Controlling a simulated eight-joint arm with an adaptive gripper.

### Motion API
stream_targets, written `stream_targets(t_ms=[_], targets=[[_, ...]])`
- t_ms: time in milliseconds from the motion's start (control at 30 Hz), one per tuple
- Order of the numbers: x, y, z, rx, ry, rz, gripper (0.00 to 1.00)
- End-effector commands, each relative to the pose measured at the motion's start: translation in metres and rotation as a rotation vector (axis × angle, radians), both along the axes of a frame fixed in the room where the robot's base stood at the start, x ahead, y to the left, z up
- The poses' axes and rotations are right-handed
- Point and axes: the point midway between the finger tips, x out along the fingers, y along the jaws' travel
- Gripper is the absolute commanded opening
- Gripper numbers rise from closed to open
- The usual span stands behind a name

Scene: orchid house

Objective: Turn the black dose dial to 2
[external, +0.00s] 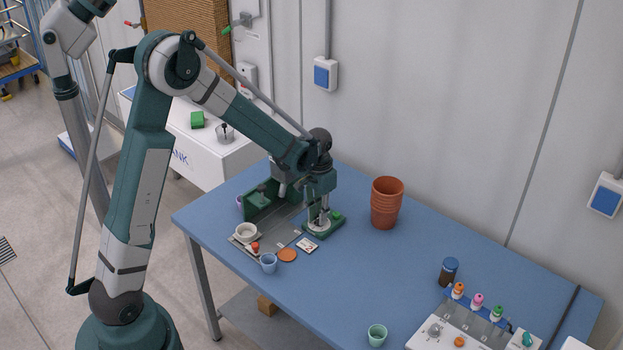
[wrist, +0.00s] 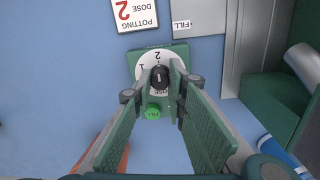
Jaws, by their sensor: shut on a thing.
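The black dose dial (wrist: 160,76) sits on a white round face with the marks 1 and 2 (wrist: 157,56), on a green base (external: 322,226). In the wrist view 2 is above the dial and 1 at its upper left. A short white mark on the dial runs roughly up and down; I cannot tell exactly which number it meets. My gripper (wrist: 161,80) is shut on the dial, one finger on each side, and hides part of the face. In the external view my gripper (external: 319,212) points down onto the base. A card reading POTTING DOSE 2 (wrist: 136,13) lies beside the base.
Stacked terracotta pots (external: 386,203) stand to the right. The table's middle is clear.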

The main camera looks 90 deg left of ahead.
Motion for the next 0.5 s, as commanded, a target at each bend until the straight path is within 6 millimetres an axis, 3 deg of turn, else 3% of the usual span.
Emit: stream_targets(t_ms=[33,133,500], targets=[[-0.0005,0.0009,0.0002,0.001,0.001,0.001,0.18],[-0.0004,0.0007,0.0002,0.001,0.001,0.001,0.31],[-0.0001,0.0003,0.0009,0.0,0.0,0.001,0.31]])
